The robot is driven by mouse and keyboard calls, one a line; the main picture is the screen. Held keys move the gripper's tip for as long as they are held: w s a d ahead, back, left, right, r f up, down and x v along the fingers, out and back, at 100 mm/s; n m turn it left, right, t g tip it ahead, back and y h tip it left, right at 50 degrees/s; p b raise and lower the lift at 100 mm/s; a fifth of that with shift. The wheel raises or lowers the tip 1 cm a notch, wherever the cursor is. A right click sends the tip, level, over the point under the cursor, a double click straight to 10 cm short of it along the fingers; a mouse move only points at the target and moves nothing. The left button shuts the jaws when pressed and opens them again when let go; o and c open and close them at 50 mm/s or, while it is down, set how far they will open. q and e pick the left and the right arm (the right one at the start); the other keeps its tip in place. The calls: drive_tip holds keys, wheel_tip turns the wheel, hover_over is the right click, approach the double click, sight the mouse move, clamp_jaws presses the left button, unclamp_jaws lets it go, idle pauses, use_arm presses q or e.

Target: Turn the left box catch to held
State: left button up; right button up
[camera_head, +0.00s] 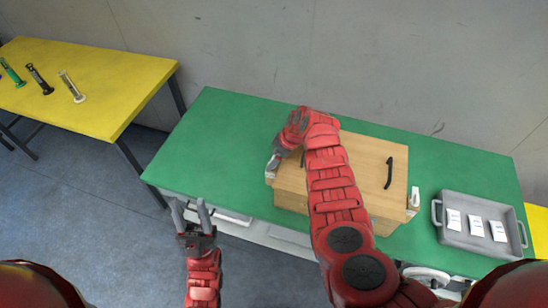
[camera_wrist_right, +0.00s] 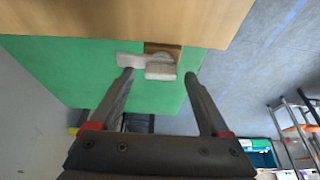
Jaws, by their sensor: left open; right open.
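The wooden box (camera_head: 360,160) with a black handle stands on the green table. In the right wrist view the left catch (camera_wrist_right: 160,70), a pale piece on a small wooden block, lies between and just beyond the fingertips of my right gripper (camera_wrist_right: 162,78). That gripper is open, and its fingers look apart from the catch. In the head view my right arm reaches across the box, and the right gripper (camera_head: 273,165) is at its left side, mostly covering the left catch. My left gripper (camera_head: 195,208) is open and empty in front of the table.
The right catch (camera_head: 414,198) is on the box's right side. A grey tray (camera_head: 452,237) with several white cards is at the right. The green table (camera_head: 215,130) is clear left of the box. A yellow table (camera_head: 105,80) holds 3 scanner-like tools.

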drive_tip(key=shift+f, duration=0.1)
clamp_jaws()
idle(0.4)
